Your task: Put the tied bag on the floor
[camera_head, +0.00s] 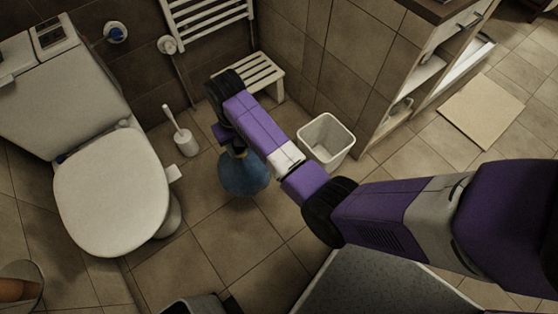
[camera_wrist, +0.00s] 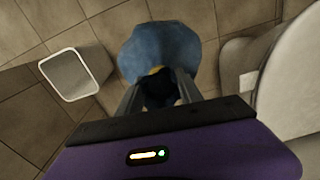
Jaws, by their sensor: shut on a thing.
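The tied bag is blue and rounded; in the head view the bag (camera_head: 243,174) hangs below the end of my purple arm, between the toilet and the white bin. In the wrist view the bag (camera_wrist: 160,48) is just ahead of the fingers, with its dark gathered neck between them. My gripper (camera_wrist: 162,88) is shut on that neck. In the head view the fingers are mostly hidden by my arm. The tiled floor (camera_head: 196,247) lies beneath the bag; I cannot tell whether the bag touches it.
A white open bin (camera_head: 327,141) stands right of the bag. A toilet (camera_head: 110,190) is at the left, with a toilet brush (camera_head: 184,141) beside it. A slatted stool (camera_head: 256,76) stands at the back wall. Floor in front of the bag is clear.

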